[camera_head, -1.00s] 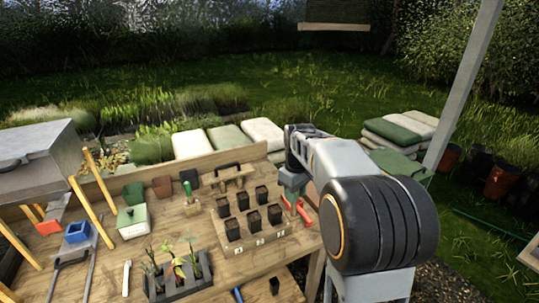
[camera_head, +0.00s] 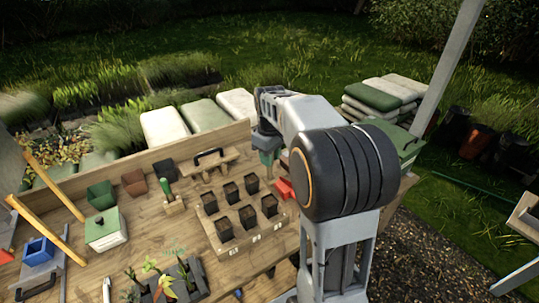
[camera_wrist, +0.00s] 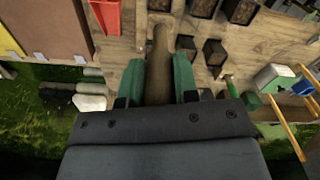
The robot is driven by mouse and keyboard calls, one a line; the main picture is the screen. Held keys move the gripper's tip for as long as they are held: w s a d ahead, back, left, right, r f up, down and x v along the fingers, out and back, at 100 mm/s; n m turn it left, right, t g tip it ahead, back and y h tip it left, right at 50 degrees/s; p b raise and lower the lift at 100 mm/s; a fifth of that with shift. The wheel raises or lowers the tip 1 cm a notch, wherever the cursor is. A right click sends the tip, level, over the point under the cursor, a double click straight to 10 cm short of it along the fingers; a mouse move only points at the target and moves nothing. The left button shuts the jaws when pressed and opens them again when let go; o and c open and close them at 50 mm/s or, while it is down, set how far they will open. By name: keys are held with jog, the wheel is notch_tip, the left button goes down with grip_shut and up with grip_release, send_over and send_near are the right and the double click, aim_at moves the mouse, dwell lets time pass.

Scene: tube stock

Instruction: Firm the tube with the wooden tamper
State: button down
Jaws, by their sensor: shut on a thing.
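My gripper (camera_wrist: 158,88) is shut on the brown wooden tamper (camera_wrist: 158,60) between its green fingers in the wrist view. The tamper points away from the wrist camera; its far end shows near the wooden tray. Several black square tubes (camera_head: 248,217) stand upright in the tray in two rows. Whether the tamper touches anything is unclear.
A red object (camera_head: 285,189) sits right of the tray. A rack with a black handle (camera_head: 210,165), a green-handled tool (camera_head: 170,196), a green box (camera_head: 105,229) and seedlings (camera_head: 160,282) share the bench. Pale sacks (camera_head: 165,130) lie behind the back board.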

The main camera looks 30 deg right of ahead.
aim_at(270, 178)
jog(key=shift+f+b, duration=2.7)
jog(key=shift+f, duration=1)
jog(key=shift+s+f, duration=0.1)
jog(key=shift+f, duration=0.4)
jog(key=shift+f+b, duration=0.25)
jog(key=shift+b, duration=0.15)
jog(key=shift+f, duration=0.3)
jog(key=shift+f+b, duration=0.5)
jog(key=shift+b, duration=0.05)
jog(key=shift+f+b, duration=0.35)
jog(key=shift+f, duration=0.5)
dwell(1.1)
jog(key=shift+r, duration=0.1)
